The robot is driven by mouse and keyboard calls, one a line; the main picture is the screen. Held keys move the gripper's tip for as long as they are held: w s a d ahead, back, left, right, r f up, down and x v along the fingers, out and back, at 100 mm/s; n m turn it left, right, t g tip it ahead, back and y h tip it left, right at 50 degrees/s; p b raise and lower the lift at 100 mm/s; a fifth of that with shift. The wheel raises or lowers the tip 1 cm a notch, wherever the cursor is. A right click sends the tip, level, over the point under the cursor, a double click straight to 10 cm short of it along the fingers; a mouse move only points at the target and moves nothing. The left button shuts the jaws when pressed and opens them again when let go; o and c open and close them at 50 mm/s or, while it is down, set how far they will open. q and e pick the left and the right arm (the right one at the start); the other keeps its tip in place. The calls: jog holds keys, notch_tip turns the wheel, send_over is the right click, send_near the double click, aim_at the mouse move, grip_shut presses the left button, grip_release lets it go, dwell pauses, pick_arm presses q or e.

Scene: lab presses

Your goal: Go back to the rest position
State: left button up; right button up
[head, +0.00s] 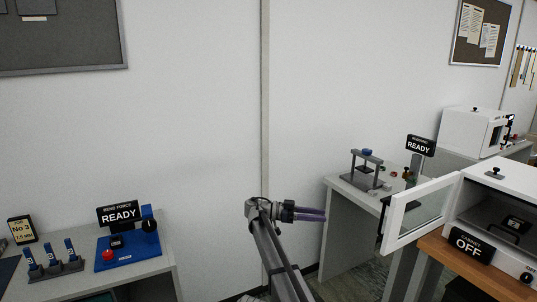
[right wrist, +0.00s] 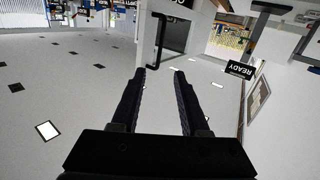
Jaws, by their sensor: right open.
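My right gripper (head: 312,214) is raised in the middle of the head view, in front of the white wall and left of the grey press table. It points to the right and touches nothing there. My left gripper is in neither view.
At the left, a bench (head: 150,268) bears a blue bend-force device (head: 120,258) with a READY sign. At the right stand a press (head: 366,172) on a grey table and a cabinet (head: 510,190) marked OFF, its glazed door (head: 393,224) swung open towards my right arm.

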jog(key=s+d+f+n+y, duration=0.35)
jog(key=s+f, duration=0.25)
jog(key=s, duration=0.2)
jog(key=s+d+f+n+t+y, duration=0.1)
jog(key=s+d+f+n+y, duration=0.1)
jog(key=s+f+n+y, duration=0.35)
jog(key=s+d+f+n+y, duration=0.25)
jog(key=s+f, duration=0.35)
jog(key=s, duration=0.3)
jog(key=s+a+f+n+t+y, duration=0.25)
jog(key=s+a+n+y, duration=0.4)
jog(key=s, duration=0.45)
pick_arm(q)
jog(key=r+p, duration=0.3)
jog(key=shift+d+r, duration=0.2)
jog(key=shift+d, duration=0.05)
pick_arm(e)
jog(key=s+a+r+n+g, duration=0.1)
jog(key=s+a+n, duration=0.1)
jog(key=a, duration=0.3)
jog(key=s+a+r+n+g+h, duration=0.1)
jog(key=s+a+n, duration=0.1)
jog(key=a, duration=0.4)
jog(key=shift+s+a+r+h, duration=0.25)
jog(key=shift+s+h, duration=0.05)
jog(key=shift+s, duration=0.5)
